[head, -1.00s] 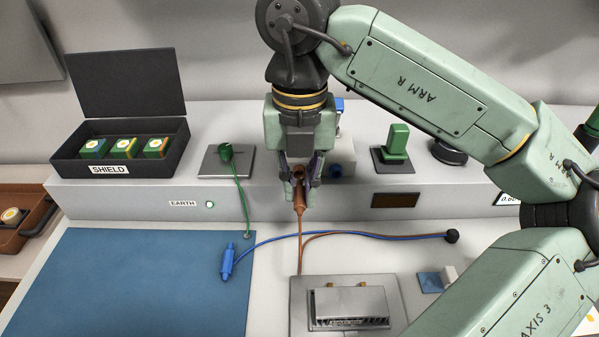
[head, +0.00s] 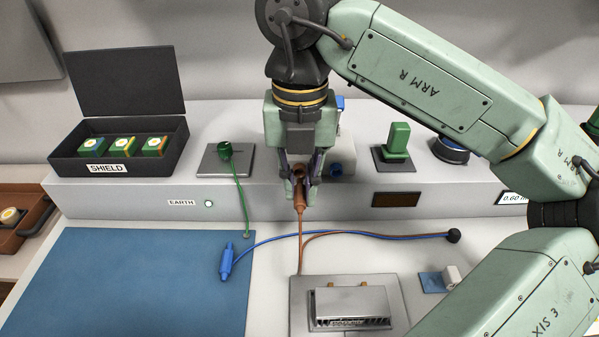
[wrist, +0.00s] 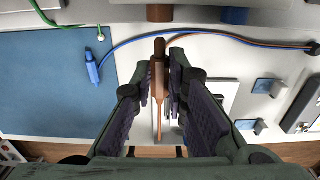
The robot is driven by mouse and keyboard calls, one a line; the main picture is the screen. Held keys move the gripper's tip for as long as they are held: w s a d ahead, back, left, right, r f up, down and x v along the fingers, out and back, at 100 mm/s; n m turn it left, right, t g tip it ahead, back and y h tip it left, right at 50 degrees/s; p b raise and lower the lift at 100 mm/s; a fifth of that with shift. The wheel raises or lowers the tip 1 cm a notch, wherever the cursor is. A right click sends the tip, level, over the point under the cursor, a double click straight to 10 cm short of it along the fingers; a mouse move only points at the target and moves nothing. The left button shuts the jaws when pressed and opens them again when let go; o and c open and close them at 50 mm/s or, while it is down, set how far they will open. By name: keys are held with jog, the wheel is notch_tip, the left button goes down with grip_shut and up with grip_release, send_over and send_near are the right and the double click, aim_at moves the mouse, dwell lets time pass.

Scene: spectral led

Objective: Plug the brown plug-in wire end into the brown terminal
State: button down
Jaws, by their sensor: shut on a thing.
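The brown plug-in wire end (head: 299,203) is held in my gripper (head: 300,190), with its brown wire hanging down in the head view. In the wrist view the brown plug (wrist: 158,66) stands between the two fingers of my gripper (wrist: 167,80), which are shut on it. The brown terminal (wrist: 160,13) is at the top edge of the wrist view, in line with the plug's tip. A small gap shows between tip and terminal there. In the head view my fingers partly hide that terminal.
A blue terminal (wrist: 235,15) sits right of the brown one. A blue plug (head: 226,262) lies at the blue mat's (head: 130,285) right edge. A green wire (head: 240,195) runs to a green plug on a plate. A metal block (head: 350,303) stands in front.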

jog(key=shift+w, duration=0.1)
jog(key=shift+w+a, duration=0.1)
jog(key=shift+w, duration=1)
jog(key=c, duration=1.5)
grip_release()
notch_tip(320, 180, up, 12)
jog(key=shift+r, duration=0.1)
